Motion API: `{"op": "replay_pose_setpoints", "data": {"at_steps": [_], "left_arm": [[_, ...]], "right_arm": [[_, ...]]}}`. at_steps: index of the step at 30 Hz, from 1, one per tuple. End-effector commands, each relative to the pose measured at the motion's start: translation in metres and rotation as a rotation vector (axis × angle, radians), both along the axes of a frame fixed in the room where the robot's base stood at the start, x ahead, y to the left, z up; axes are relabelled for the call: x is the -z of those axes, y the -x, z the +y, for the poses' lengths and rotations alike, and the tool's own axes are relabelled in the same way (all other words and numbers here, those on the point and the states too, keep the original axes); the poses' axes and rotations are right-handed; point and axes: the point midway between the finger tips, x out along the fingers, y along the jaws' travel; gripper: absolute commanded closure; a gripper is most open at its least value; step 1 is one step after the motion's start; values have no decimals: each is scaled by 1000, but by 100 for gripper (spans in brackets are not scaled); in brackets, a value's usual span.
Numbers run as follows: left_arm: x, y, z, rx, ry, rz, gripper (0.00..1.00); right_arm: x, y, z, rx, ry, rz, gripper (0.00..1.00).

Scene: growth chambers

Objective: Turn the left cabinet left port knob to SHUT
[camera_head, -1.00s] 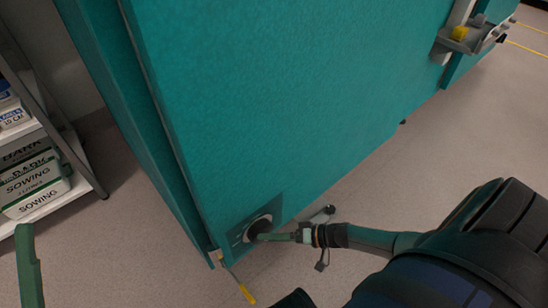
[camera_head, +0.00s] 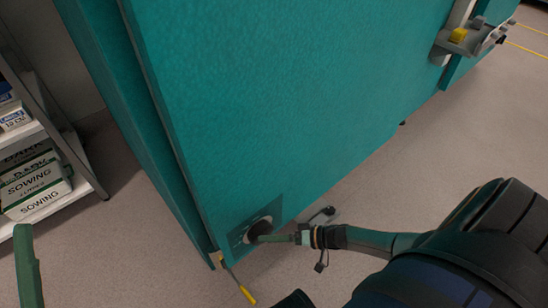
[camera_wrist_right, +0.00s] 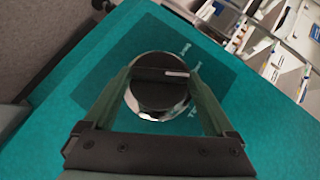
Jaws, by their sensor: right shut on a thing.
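The port knob (camera_wrist_right: 158,93) is a dark round knob with a bar across it and a white pointer line, set in a bright metal ring. In the right wrist view my right gripper (camera_wrist_right: 163,85) has one green finger on each side of the knob and is shut on it. The pointer line points right, near small lettering on the dark plate (camera_wrist_right: 95,70) that I cannot read. In the head view the plate (camera_head: 238,238) sits low on the teal cabinet (camera_head: 270,110), and my right gripper (camera_head: 270,238) reaches it from the right.
A shelf (camera_head: 85,175) with bags and boxes stands at the left. A yellow-tipped lever (camera_head: 247,294) hangs below the cabinet's lower corner. The floor to the right is clear.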

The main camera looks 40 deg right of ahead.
Motion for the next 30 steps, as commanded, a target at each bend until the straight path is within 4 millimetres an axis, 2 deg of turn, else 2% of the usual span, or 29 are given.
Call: {"op": "replay_pose_setpoints", "data": {"at_steps": [1, 12, 21, 23, 24, 25, 30], "left_arm": [[-10, 0, 1, 2, 4, -1, 50], [-69, 4, 4, -20, -13, -46, 50], [-100, 4, 9, -69, -43, -74, 50], [-101, 3, 11, -77, -39, -65, 50], [-83, -12, 13, -97, -40, 23, 50], [-73, -19, 14, -104, -43, 67, 50], [-60, -27, 15, -111, -44, 126, 50]], "right_arm": [[-6, 0, 0, -1, 23, -2, 66], [-13, 1, 5, -2, 313, -23, 66], [-11, 2, 10, 2, 593, -42, 66], [-11, 1, 11, 2, 647, -47, 66], [-10, 2, 12, 3, 681, -50, 66], [-9, 2, 12, 4, 708, -51, 66], [-7, 2, 13, 4, 827, -60, 66]]}}
